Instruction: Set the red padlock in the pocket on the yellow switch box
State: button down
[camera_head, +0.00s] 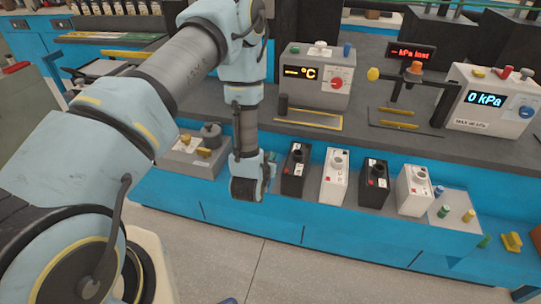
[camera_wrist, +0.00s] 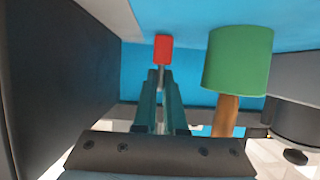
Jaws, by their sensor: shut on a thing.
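In the wrist view, the red padlock (camera_wrist: 162,47) shows beyond my fingertips as a small red block with a thin grey shackle. My gripper (camera_wrist: 161,76) is shut on it at the shackle end, and the red body points away from the jaws. In the head view, my gripper (camera_head: 268,174) hangs in front of the blue bench, left of the batteries; the padlock is not distinguishable there. I cannot pick out the yellow switch box or its pocket with certainty. A small yellow object (camera_head: 512,241) sits at the far right; I cannot tell what it is.
A green cylinder on a brown stem (camera_wrist: 238,62) stands close right of my fingers in the wrist view. A dark wall (camera_wrist: 60,70) is at left. Black and white batteries, including a black one (camera_head: 295,172), line the lower shelf. Floor (camera_head: 300,270) in front is clear.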

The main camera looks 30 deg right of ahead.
jog(key=shift+f, duration=0.15)
jog(key=c, duration=1)
grip_release()
jog(key=shift+r, duration=0.3)
jog(key=b+v, duration=0.2)
jog(key=v, duration=0.8)
jog(key=shift+s+a+b, duration=0.2)
jog(key=shift+s+b, duration=0.1)
jog(key=shift+b, duration=0.05)
jog(key=shift+s+a+r, duration=0.25)
jog(key=shift+s+a, duration=0.2)
